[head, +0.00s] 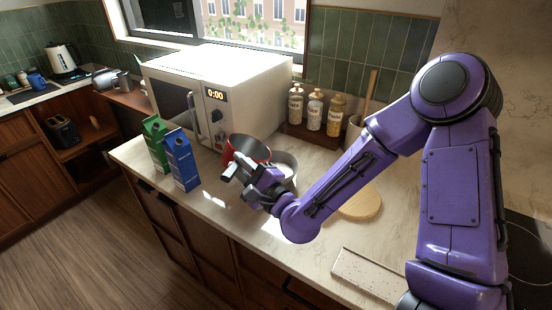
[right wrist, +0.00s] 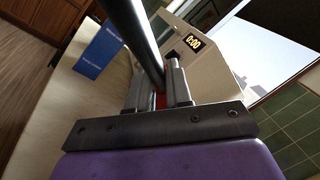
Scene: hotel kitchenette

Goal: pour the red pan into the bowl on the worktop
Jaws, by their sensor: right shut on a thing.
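The red pan (head: 236,152), dark inside, is over the worktop in front of the microwave. Its rim looks tilted a little down to the right, toward the bowl; its contents cannot be made out. My right gripper (head: 238,172) is shut on the pan's handle. In the right wrist view the dark handle (right wrist: 138,35) passes between the fingers (right wrist: 158,84), and a sliver of red shows there. A grey metal bowl (head: 287,160) stands on the worktop just right of the pan, partly hidden by the pan and my gripper. My left gripper is not in view.
A blue carton (head: 182,160) and a green carton (head: 155,142) stand left of the pan. The white microwave (head: 250,85) is behind. Several bottles (head: 314,108) stand on a shelf. A round wooden board (head: 362,203) and a speckled slab (head: 365,277) lie to the right.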

